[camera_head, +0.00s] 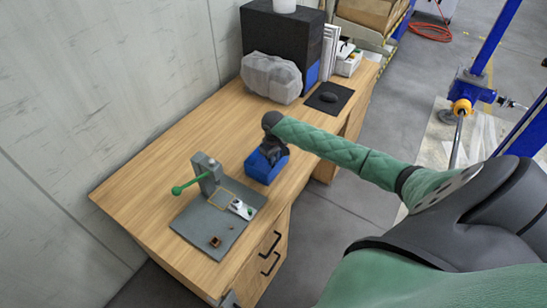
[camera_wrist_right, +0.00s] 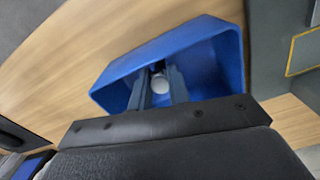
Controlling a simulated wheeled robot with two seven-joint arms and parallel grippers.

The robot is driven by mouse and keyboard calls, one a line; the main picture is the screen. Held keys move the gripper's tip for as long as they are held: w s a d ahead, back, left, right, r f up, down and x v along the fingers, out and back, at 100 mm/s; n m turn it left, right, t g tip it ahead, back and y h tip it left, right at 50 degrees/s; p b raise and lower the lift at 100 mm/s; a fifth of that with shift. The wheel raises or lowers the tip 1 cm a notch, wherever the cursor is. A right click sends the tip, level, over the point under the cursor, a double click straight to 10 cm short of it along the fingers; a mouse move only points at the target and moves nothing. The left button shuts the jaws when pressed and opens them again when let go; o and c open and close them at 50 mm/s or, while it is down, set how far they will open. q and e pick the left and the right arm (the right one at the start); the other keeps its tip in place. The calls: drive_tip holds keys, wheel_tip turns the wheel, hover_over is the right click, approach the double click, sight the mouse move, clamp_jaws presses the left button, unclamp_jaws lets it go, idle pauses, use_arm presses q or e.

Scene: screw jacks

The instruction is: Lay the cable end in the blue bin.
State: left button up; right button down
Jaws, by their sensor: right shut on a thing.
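The blue bin (camera_head: 262,172) stands on the wooden desk, beside the grey plate. My right gripper (camera_head: 270,154) reaches down from above into the bin's opening. In the right wrist view the blue bin (camera_wrist_right: 212,58) surrounds the two fingers of the right gripper (camera_wrist_right: 159,82). The fingers are shut on a small, pale, round-ended piece, seemingly the cable end (camera_wrist_right: 160,84). The rest of this piece is hidden, and I cannot tell whether it touches the bin floor. My left gripper is not in view.
A grey plate (camera_head: 196,232) with a green-handled press (camera_head: 207,175) and small parts lies left of the bin. Bare desk lies between.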

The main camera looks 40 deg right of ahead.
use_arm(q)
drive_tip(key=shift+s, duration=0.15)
use_arm(e)
drive_tip(key=shift+f, duration=0.25)
drive_tip(key=c, duration=1.3)
unclamp_jaws()
drive_tip(key=shift+f, duration=0.1)
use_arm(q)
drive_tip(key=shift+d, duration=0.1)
use_arm(e)
drive_tip(key=shift+r, duration=0.4)
wheel_tip(320, 180, up, 10)
drive_tip(key=b, duration=0.4)
drive_tip(key=shift+f, duration=0.1)
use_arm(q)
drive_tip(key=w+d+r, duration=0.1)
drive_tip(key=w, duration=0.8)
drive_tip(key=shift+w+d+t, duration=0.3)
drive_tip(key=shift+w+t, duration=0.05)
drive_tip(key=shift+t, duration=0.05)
use_arm(e)
drive_tip(key=shift+r, duration=0.85)
